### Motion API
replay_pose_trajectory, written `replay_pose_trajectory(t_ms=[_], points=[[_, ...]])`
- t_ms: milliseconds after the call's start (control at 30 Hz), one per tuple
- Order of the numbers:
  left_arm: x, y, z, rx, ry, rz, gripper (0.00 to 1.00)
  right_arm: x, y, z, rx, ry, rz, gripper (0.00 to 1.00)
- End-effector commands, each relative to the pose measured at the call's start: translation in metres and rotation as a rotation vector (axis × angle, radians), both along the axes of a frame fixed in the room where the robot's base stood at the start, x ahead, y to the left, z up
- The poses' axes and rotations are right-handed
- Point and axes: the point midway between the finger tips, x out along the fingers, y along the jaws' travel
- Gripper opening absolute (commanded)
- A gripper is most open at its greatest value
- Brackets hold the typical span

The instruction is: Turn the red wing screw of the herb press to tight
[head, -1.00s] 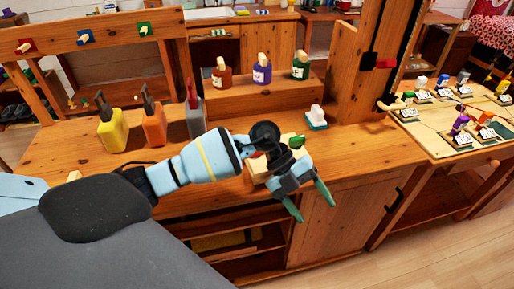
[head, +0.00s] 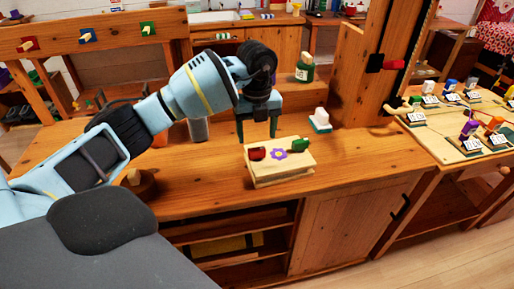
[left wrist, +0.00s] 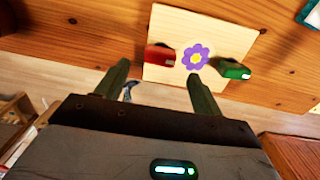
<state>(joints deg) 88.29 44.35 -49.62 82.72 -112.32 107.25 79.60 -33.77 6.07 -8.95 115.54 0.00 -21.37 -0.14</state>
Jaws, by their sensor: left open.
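The herb press (head: 270,177) is a pale wooden block with a purple flower on top, standing on the wooden bench. Its red wing screw (head: 256,153) is at the left of the flower and a green wing screw (head: 299,145) at the right. In the left wrist view the red wing screw (left wrist: 160,56) and green one (left wrist: 233,69) lie beyond the fingertips. My left gripper (head: 257,132) is open and empty, fingers pointing down, above and behind the red screw. It also shows in the left wrist view (left wrist: 158,74). My right gripper is out of view.
A small white block on a green base (head: 320,120) stands behind the press to the right. A board of small labelled items (head: 455,130) lies at the right. The bench right of the press is clear.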

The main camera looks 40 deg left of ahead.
Motion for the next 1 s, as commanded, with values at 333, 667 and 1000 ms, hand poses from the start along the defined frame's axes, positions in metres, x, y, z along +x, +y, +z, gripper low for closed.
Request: replay_pose_trajectory(t_ms=[333,667,1000], points=[[0.0,0.0,-0.049,-0.001,0.002,-0.001,0.67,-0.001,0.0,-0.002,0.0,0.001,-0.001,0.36],[0.0,0.0,-0.058,-0.001,-0.001,-0.001,0.67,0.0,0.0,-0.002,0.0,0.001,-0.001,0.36],[0.0,0.0,-0.058,-0.001,-0.001,-0.002,0.36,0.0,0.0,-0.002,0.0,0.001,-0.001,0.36]])
